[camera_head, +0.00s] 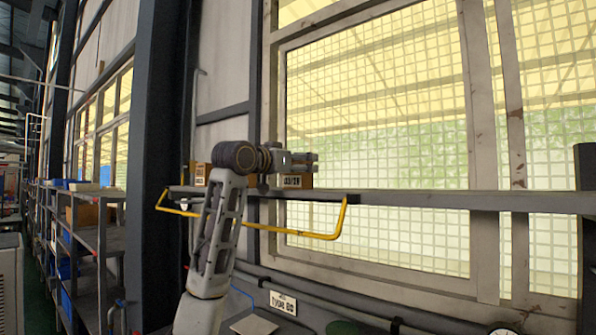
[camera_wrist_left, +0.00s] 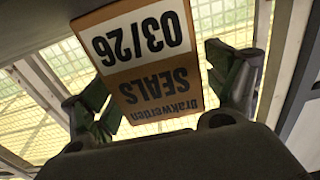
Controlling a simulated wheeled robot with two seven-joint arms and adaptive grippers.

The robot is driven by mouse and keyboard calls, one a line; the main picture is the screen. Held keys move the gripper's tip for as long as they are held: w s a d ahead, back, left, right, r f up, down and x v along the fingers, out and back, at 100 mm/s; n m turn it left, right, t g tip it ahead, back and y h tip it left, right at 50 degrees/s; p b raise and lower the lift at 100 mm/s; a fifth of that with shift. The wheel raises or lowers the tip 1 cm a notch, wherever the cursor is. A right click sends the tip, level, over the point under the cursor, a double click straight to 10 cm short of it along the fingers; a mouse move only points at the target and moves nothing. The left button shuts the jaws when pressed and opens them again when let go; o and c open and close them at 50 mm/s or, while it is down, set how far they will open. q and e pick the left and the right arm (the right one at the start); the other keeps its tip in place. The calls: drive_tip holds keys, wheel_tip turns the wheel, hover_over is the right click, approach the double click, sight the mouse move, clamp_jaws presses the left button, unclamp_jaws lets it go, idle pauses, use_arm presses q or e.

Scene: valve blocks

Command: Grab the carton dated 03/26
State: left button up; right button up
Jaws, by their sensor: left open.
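The carton dated 03/26 (camera_head: 298,182) is brown with a white date label and sits on a narrow shelf (camera_head: 330,197) with yellow rails. My left gripper (camera_head: 308,161) is in front of it and hides part of it in the head view. In the left wrist view the carton (camera_wrist_left: 150,85) appears upside down, with "03/26" and "SEALS" readable. It shows between the two spread fingers of my open left gripper. I cannot tell whether the fingers touch it. My right gripper is not in view.
Another brown carton (camera_head: 200,174) with a white label stands at the shelf's left end, partly hidden by my arm. A dark column (camera_head: 150,150) rises left of the shelf. A large framed window (camera_head: 390,120) is behind. Metal racks (camera_head: 88,235) stand far left.

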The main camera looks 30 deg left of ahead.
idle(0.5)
use_arm(q)
drive_tip(key=c, duration=1.3)
drive_tip(key=shift+w+r, duration=0.1)
drive_tip(key=shift+r, duration=0.05)
drive_tip(key=shift+r+b, duration=0.4)
drive_tip(key=shift+r, duration=4.5)
